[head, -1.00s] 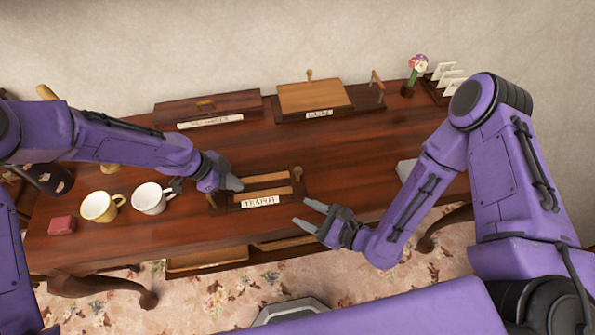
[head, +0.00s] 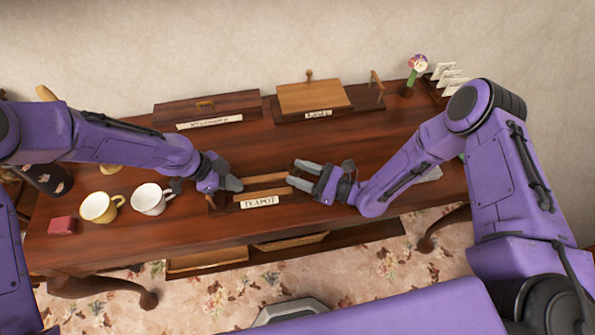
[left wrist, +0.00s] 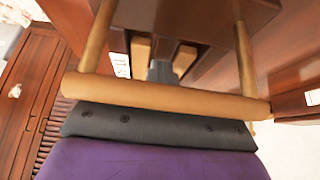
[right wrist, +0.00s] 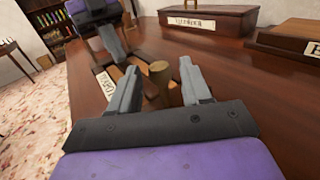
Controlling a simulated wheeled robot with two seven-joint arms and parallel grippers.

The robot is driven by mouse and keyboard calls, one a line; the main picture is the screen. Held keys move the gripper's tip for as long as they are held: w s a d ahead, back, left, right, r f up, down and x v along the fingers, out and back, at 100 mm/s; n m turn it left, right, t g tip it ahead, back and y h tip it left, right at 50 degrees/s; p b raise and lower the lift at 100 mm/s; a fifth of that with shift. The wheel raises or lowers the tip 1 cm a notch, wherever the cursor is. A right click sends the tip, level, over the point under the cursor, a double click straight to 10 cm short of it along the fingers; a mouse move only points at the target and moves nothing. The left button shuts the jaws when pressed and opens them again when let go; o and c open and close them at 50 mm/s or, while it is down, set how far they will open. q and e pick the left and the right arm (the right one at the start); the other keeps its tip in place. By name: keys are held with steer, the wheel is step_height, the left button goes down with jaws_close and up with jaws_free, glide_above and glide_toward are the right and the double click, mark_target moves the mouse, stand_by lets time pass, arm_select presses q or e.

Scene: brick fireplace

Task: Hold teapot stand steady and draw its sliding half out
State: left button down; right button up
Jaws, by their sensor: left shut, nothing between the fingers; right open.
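The teapot stand (head: 262,192) is a low dark wooden piece with pale slats and a label (head: 260,201) reading TEAPOT, on the desk's middle. My left gripper (head: 238,184) is shut at its left end. In the left wrist view a pale wooden handle bar (left wrist: 160,95) crosses in front of the gripper's palm, with the grey fingers (left wrist: 163,70) beyond it. My right gripper (head: 292,173) is open at the stand's right end. In the right wrist view an upright wooden knob (right wrist: 159,75) stands between its parted fingers; I cannot tell whether they touch it.
Behind are a dark labelled box (head: 215,105), another wooden stand (head: 313,98) and a flower (head: 416,68). Bare desk lies between the stands.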

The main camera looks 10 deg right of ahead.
arm_select(q)
steer(key=shift+s+f, duration=0.2)
steer(key=shift+f, duration=0.05)
arm_select(e)
steer(key=shift+w+a, duration=0.3)
steer(key=shift+a, duration=0.15)
jaws_close()
steer(key=d, duration=1.1)
steer(key=shift+s+f, duration=0.1)
jaws_free()
steer(key=shift+a, duration=0.1)
steer(key=v, duration=1.2)
steer(key=shift+s, duration=0.1)
